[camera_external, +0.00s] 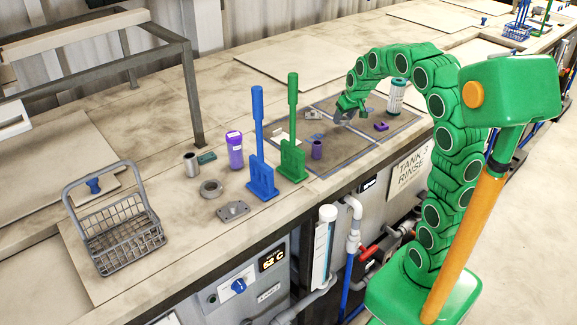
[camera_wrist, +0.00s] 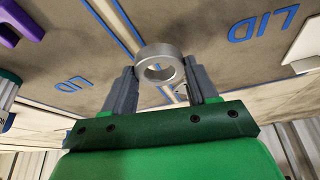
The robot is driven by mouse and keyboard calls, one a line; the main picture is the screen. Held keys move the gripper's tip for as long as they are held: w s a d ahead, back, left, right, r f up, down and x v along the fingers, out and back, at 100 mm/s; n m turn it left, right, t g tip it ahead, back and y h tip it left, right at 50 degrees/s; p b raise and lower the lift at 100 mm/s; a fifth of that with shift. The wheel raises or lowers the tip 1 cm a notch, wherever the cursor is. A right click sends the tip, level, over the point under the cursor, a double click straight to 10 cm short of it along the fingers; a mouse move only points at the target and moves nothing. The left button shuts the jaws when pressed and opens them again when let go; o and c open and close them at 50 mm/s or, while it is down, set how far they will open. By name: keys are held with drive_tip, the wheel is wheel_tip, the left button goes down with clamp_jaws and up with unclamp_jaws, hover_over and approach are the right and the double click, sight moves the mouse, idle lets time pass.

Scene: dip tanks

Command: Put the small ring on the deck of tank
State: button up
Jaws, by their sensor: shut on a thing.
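The small grey ring (camera_wrist: 141,66) is between the fingertips of my gripper (camera_wrist: 159,68) in the wrist view. In the external view my gripper (camera_external: 343,116) is low over the brown lid panels (camera_external: 345,151) with blue borders. The ring cannot be told from the grey fingers there, and whether it touches the surface is unclear. A sign reading "TANK 3 RINSE" (camera_external: 408,168) is on the front below. Blue "LID" lettering (camera_wrist: 264,22) shows in the wrist view.
Near my gripper are a purple block (camera_external: 381,127), a white ribbed cylinder (camera_external: 396,96), a grey bracket (camera_external: 313,115) and a purple cylinder (camera_external: 317,149). Tall green (camera_external: 292,130) and blue (camera_external: 259,145) paddles stand left. A larger grey ring (camera_external: 211,188) and a wire basket (camera_external: 120,235) lie farther left.

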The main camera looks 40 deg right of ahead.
sight(341, 128)
drive_tip(key=shift+f, duration=1.35)
drive_tip(key=shift+f, duration=0.15)
drive_tip(key=o, duration=1.1)
drive_tip(key=shift+c, duration=0.2)
drive_tip(key=shift+s+r, duration=0.15)
drive_tip(key=shift+r, duration=0.4)
drive_tip(key=v, duration=1.1)
drive_tip(key=shift+a, duration=0.1)
